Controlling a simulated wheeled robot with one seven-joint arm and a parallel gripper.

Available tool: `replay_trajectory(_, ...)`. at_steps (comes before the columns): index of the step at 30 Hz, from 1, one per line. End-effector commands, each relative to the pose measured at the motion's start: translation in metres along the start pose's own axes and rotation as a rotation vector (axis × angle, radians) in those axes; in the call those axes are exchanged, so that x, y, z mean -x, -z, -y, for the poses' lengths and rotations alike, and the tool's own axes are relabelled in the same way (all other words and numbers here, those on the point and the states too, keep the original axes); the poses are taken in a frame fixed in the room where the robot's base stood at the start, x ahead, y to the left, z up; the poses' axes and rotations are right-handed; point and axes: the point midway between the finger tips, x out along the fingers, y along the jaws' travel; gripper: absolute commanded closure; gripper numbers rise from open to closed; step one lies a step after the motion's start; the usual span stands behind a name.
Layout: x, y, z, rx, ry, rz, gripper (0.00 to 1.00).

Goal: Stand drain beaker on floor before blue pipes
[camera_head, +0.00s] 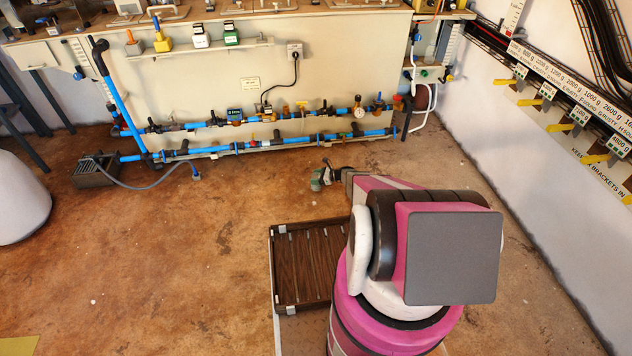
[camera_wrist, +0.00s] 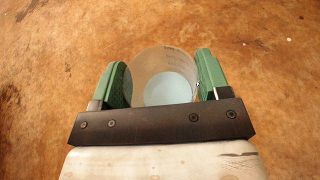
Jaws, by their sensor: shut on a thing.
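The drain beaker (camera_wrist: 165,64) is a clear, round vessel with faint markings and a pale blue base or content. In the wrist view it sits between the two green fingers of my gripper (camera_wrist: 160,76), which is shut on it. Brown floor shows all round it; I cannot tell whether it touches the floor. In the head view my gripper (camera_head: 321,178) is low over the floor, in front of the blue pipes (camera_head: 270,143) and slightly right of their middle. The beaker is too small to make out clearly there.
A dark drain box (camera_head: 94,171) with a grey hose stands at the left end of the pipes. A brown slatted tray (camera_head: 286,292) lies beside my arm. A white rounded object (camera_head: 15,200) stands far left. The floor (camera_head: 190,240) between is clear.

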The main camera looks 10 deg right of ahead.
Motion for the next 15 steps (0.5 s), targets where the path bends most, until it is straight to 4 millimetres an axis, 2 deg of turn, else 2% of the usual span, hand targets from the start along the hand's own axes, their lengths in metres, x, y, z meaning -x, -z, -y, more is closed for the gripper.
replay_trajectory(1, -0.004, 0.009, 0.002, -0.001, 0.0, 0.0, 0.62)
replay_trajectory(5, -0.009, 0.022, 0.001, 0.0, 0.0, 0.0, 0.62)
replay_trajectory(15, -0.009, 0.025, 0.0, 0.0, 0.0, 0.0, 0.62)
